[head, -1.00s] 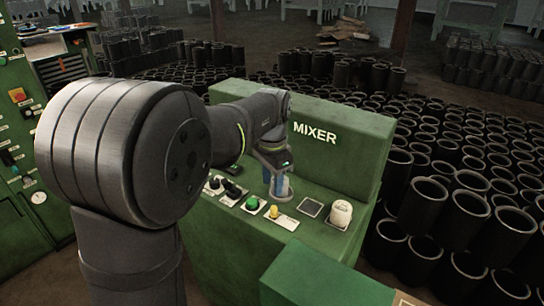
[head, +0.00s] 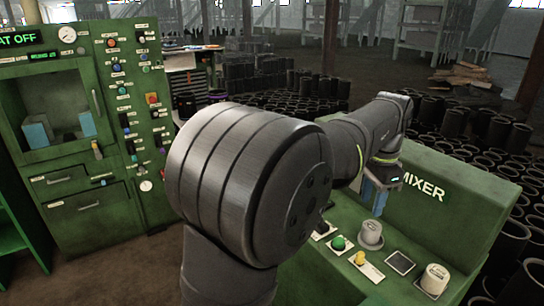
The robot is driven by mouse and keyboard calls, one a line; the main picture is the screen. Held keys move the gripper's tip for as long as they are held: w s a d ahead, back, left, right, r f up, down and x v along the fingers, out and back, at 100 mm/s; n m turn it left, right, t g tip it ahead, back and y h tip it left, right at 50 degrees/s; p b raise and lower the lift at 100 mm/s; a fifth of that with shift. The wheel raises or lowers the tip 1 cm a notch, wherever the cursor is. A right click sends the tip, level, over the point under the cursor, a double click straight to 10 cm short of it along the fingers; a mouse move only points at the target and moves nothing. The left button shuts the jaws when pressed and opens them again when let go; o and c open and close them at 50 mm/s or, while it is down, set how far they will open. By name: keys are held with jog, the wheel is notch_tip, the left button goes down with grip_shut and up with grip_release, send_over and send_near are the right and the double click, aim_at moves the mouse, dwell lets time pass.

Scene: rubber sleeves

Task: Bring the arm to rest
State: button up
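My arm stretches across the front of the view to the green mixer console (head: 465,225). My gripper (head: 378,200) hangs at the arm's end above the back of the console, with blue fingers pointing down. It is small and partly shaded, so whether the fingers are apart is unclear. I see nothing held in it. A grey-white knob (head: 369,234) stands on the console just below the gripper, apart from it.
A green control cabinet (head: 70,170) stands left. Many black sleeves (head: 480,125) fill the floor behind.

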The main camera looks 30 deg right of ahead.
aim_at(361, 253)
notch_tip(361, 253, down, 18)
jog(key=shift+s+r, duration=0.1)
jog(key=shift+r, duration=0.1)
jog(key=shift+s, duration=0.2)
dwell(0.4)
jog(key=shift+r, duration=0.1)
